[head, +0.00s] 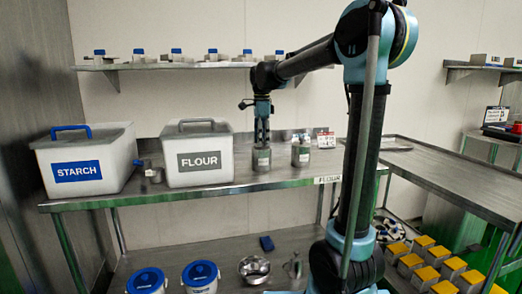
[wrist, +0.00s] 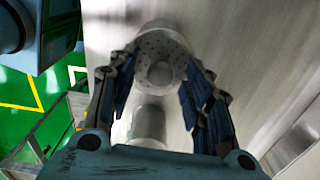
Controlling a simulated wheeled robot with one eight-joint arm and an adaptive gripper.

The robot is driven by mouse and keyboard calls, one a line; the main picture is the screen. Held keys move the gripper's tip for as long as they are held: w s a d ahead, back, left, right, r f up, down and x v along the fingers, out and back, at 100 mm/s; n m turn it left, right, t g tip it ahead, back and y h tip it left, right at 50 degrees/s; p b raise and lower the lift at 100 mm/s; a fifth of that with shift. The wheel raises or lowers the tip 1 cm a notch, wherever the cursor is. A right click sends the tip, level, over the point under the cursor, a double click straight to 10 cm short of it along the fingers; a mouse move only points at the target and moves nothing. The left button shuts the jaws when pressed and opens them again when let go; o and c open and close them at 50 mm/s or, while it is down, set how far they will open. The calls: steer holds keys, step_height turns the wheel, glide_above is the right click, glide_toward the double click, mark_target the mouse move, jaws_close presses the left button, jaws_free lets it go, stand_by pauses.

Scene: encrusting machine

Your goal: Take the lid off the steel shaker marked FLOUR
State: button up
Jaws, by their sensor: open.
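In the head view a steel shaker (head: 261,159) stands on the steel table, with a small label too small to read. My gripper (head: 262,138) points straight down over its top. In the wrist view a round lid (wrist: 160,45) dotted with small holes, with a knob in its middle, lies between the spread fingers of my gripper (wrist: 160,62). The fingers are open; whether they touch the lid I cannot tell. A second steel shaker (head: 300,155) stands just to the right, its label also unreadable.
A white FLOUR bin (head: 207,145) and a white STARCH bin (head: 110,160) stand to the left on the table (head: 240,185). A small metal item (head: 151,174) sits between them. A pale cylinder (wrist: 148,122) shows between my fingers' bases.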

jaws_close()
steer(key=shift+r, duration=0.1)
step_height(320, 180, up, 10)
stand_by(0.6)
